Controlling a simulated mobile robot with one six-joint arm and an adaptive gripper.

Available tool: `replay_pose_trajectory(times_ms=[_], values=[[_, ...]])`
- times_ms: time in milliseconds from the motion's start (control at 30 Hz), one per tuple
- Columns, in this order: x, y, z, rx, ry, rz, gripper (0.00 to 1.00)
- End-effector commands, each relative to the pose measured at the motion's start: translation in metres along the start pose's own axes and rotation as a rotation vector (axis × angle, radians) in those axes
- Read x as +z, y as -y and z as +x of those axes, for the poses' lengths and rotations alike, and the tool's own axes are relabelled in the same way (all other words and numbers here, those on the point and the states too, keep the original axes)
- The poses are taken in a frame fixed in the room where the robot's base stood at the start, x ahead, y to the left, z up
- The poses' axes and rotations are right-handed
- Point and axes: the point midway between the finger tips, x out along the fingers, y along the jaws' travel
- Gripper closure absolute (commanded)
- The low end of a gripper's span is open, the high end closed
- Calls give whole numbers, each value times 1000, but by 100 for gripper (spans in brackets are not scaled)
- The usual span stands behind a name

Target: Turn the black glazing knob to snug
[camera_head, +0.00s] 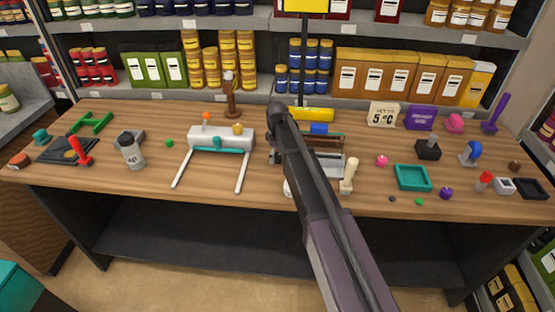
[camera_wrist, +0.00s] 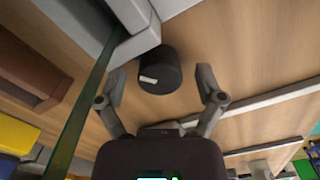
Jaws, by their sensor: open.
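The black knob (camera_wrist: 158,72) shows in the wrist view as a short round cylinder with a white mark on its face. It sits beside a light grey body with a stepped block (camera_wrist: 138,38). My gripper (camera_wrist: 162,84) is open, with one finger on each side of the knob and a visible gap on both sides. In the head view my arm runs up to the grey machine (camera_head: 330,168) at mid-table. My arm covers the machine's left part, and I cannot make out the knob there.
A greenish glass edge (camera_wrist: 82,108) rises close left of my gripper in the wrist view. A white machine with two rods (camera_head: 222,138) stands left of my arm. A cream-handled tool (camera_head: 349,175) and a teal tray (camera_head: 412,178) are to the right. The wooden table (camera_head: 150,195) has bare front space.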

Motion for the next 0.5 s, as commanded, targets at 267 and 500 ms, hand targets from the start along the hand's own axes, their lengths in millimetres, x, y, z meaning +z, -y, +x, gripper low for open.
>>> replay_pose_trajectory(times_ms=[267, 500], values=[[0, 0, 2, 0, 0, 0, 13], [0, 0, 2, 0, 0, 0, 45]])
